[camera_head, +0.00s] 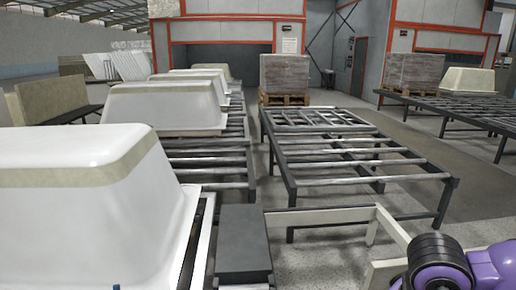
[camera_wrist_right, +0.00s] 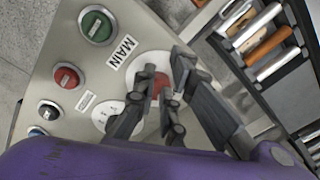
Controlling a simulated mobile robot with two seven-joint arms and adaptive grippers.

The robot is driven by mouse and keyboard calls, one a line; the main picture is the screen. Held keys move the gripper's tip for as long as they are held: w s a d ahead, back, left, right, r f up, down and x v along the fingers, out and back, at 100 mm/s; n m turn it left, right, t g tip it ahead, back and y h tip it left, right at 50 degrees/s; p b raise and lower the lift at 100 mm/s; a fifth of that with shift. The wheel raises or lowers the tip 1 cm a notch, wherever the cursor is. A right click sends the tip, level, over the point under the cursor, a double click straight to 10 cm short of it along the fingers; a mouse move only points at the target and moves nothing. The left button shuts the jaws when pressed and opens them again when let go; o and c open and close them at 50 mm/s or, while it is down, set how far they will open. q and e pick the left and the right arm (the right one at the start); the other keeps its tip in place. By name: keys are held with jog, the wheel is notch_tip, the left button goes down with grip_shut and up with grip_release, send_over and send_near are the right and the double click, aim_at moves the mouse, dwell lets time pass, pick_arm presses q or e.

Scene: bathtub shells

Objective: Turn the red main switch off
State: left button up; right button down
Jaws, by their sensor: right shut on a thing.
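The red main switch (camera_wrist_right: 159,86) sits on a pale round plate on the beige control panel (camera_wrist_right: 52,58), beside a label reading MAIN (camera_wrist_right: 123,52). It shows in the right wrist view and is partly hidden by my fingers. My right gripper (camera_wrist_right: 164,76) is shut on the red switch, with dark fingers on either side of it. The switch's exact angle cannot be told. In the head view only my purple right arm shows, at the lower right corner; the switch does not show there. My left gripper is in neither view.
A green button (camera_wrist_right: 96,26), a separate red button (camera_wrist_right: 67,76) and a dark button (camera_wrist_right: 48,111) line the panel's left side. White tub shells (camera_head: 165,105) and an empty roller table (camera_head: 345,165) stand ahead.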

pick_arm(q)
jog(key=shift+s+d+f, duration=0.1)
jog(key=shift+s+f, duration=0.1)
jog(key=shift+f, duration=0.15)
pick_arm(e)
jog(key=shift+s+d+f, duration=0.1)
jog(key=shift+s+f, duration=0.6)
jog(key=shift+s, duration=0.1)
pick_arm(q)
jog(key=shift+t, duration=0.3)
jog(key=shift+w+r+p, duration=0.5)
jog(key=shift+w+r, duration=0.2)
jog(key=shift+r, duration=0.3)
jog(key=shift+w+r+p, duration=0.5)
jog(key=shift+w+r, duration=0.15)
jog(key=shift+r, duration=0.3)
pick_arm(e)
notch_tip(320, 180, up, 7)
jog(key=shift+w+f, duration=0.2)
